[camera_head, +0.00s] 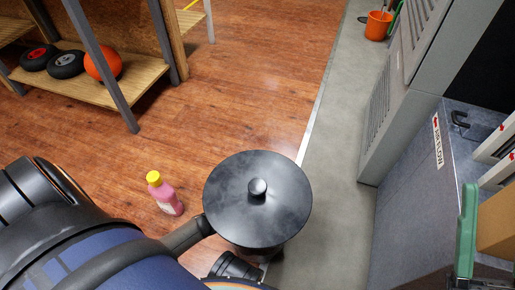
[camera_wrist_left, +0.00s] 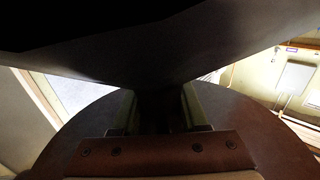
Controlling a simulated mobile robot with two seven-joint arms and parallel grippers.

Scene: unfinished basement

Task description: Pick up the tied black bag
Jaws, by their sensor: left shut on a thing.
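In the left wrist view, my left gripper (camera_wrist_left: 160,112) is shut on the narrow neck of a dark, smooth mass, the tied black bag (camera_wrist_left: 170,65). The bag widens away from the fingers and fills much of the upper picture. Its far side is out of that view. In the head view, a round black shape (camera_head: 285,190) with a small knob in its middle stands out at the lower centre; I cannot tell whether it is the bag. My left fingertips cannot be made out there.
A pink bottle with a yellow cap (camera_head: 165,194) stands on the wooden floor. A shelf (camera_head: 100,88) with wheels and an orange ball is at upper left. An orange bucket (camera_head: 377,26) and grey cabinets (camera_head: 400,125) line the right. Open floor (camera_head: 250,80) lies ahead.

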